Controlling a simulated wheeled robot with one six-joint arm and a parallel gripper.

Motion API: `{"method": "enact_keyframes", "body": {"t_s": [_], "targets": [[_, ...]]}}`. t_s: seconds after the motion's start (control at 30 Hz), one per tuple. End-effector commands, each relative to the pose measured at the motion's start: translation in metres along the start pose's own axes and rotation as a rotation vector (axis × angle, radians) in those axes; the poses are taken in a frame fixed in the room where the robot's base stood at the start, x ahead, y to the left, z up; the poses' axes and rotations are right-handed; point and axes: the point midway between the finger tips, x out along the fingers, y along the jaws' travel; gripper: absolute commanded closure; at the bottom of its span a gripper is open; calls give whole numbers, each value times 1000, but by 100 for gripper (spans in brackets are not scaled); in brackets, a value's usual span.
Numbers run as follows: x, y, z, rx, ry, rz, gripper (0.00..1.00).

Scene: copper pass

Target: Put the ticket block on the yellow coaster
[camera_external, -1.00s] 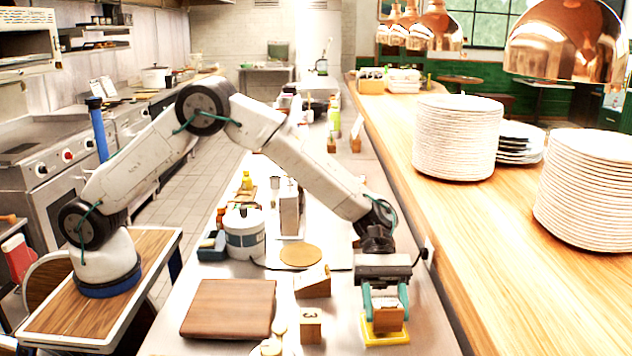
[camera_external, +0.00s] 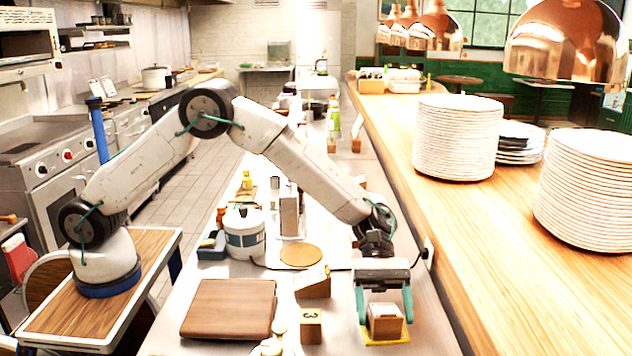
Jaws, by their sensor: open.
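The ticket block (camera_external: 386,323), a small wooden block with a pale top, sits on the yellow coaster (camera_external: 372,341) at the front right of the steel counter. Most of the coaster is hidden by the block and the gripper. My gripper (camera_external: 385,312) points down over the block. Its two teal fingers stand apart, one on each side of the block, with a gap visible on the left.
A wooden block marked 3 (camera_external: 311,326) and a wooden wedge (camera_external: 313,284) stand left of the gripper. A brown board (camera_external: 229,308) and a round tan coaster (camera_external: 300,255) lie further left. The raised wooden pass (camera_external: 490,250) with plate stacks runs along the right.

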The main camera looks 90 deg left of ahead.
Motion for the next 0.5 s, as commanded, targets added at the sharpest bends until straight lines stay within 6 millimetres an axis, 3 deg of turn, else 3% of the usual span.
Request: {"method": "enact_keyframes", "body": {"t_s": [0.3, 0.5], "targets": [[-68, 1, 0, 0, 0, 5, 29], [-100, 1, 0, 0, 0, 3, 29]]}}
